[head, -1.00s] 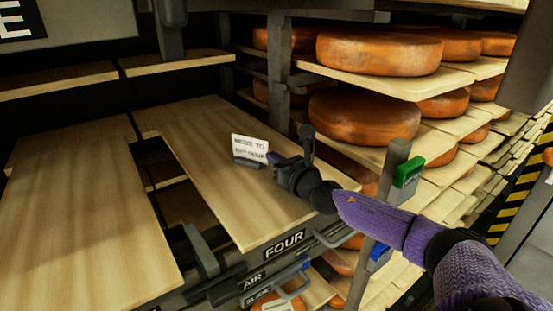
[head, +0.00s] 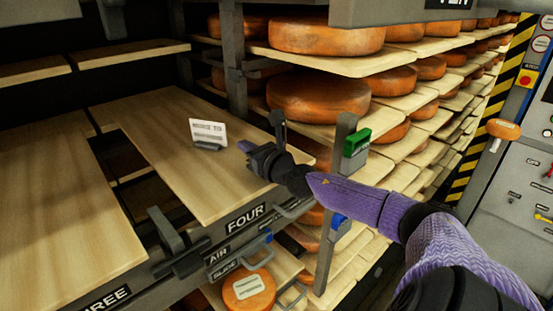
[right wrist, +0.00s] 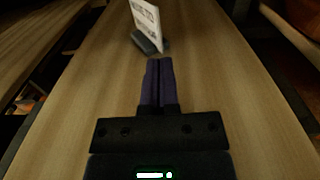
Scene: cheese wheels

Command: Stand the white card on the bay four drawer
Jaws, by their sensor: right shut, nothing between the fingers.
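The white card (head: 209,131) stands upright in a small dark base on the bay four drawer (head: 190,185), a pale wooden board with a FOUR label on its front. My right gripper (head: 245,147) is shut and empty, a little to the right of the card and apart from it. In the right wrist view the shut fingers (right wrist: 158,85) point towards the card (right wrist: 147,22) and its base, with a small gap of bare board between them. My left gripper is not in view.
Orange cheese wheels (head: 318,99) fill the racks behind and to the right. A grey post (head: 336,190) with a green clip (head: 356,142) stands right of the drawer. Another wooden board (head: 50,220) lies to the left, past a dark gap.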

